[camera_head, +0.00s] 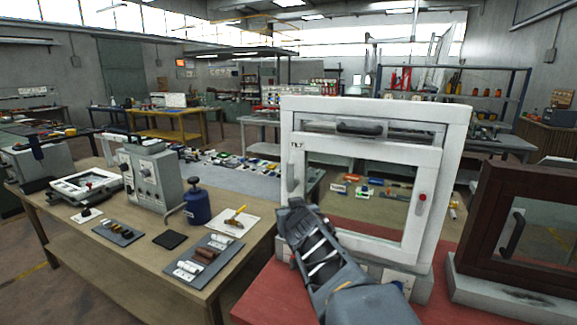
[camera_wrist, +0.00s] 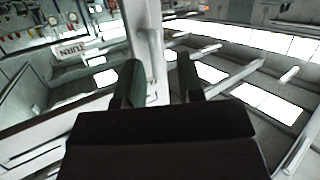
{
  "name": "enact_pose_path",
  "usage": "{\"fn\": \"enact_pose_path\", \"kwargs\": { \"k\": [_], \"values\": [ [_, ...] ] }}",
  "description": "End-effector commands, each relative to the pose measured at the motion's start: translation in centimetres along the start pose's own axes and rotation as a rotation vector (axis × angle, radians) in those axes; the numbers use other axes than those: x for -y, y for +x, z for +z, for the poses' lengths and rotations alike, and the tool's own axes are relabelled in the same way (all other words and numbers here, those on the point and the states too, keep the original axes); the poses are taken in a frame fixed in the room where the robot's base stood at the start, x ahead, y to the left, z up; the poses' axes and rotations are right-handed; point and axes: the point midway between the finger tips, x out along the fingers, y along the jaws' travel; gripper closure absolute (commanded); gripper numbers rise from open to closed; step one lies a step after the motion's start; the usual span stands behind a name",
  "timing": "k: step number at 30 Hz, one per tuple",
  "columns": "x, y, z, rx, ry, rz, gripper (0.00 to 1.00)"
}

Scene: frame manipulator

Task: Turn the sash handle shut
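A white window frame (camera_head: 375,105) stands upright on the red-topped bench, with its inner sash (camera_head: 385,155) sitting in it. A pale lever handle (camera_head: 292,177) is on the left side of the sash, below a small dark label. A dark handle (camera_head: 359,127) lies level at the top. My gripper (camera_head: 290,207) is at the lower left of the sash, just below the pale lever. In the wrist view my gripper (camera_wrist: 160,75) has its two dark fingers apart. A white upright bar (camera_wrist: 146,35) shows beyond and partly behind the left finger; I cannot tell whether it touches.
A brown framed window (camera_head: 490,215) with a dark handle stands close on the right. A wooden bench (camera_head: 150,245) on the left carries a grey device (camera_head: 150,175), a blue canister (camera_head: 196,206) and small parts. The red bench top (camera_head: 262,305) is bare at its front left.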

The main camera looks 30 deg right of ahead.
Motion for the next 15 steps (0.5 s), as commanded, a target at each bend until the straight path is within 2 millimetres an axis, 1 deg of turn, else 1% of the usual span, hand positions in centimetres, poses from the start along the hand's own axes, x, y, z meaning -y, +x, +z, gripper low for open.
{"fn": "enact_pose_path", "kwargs": {
  "k": [1, 3, 6, 10, 15],
  "values": [
    [-1.7, 0.8, -1.7, -0.076, 0.006, -0.009, 0.65],
    [-3.1, 1.5, -3.8, -0.172, 0.008, -0.058, 0.65],
    [-4.7, 1.9, -5.5, -0.258, 0.008, -0.146, 0.65],
    [-6.0, 1.8, -6.2, -0.3, 0.01, -0.255, 0.65],
    [-6.8, 1.7, -6.3, -0.306, 0.016, -0.347, 0.65]
  ]
}}
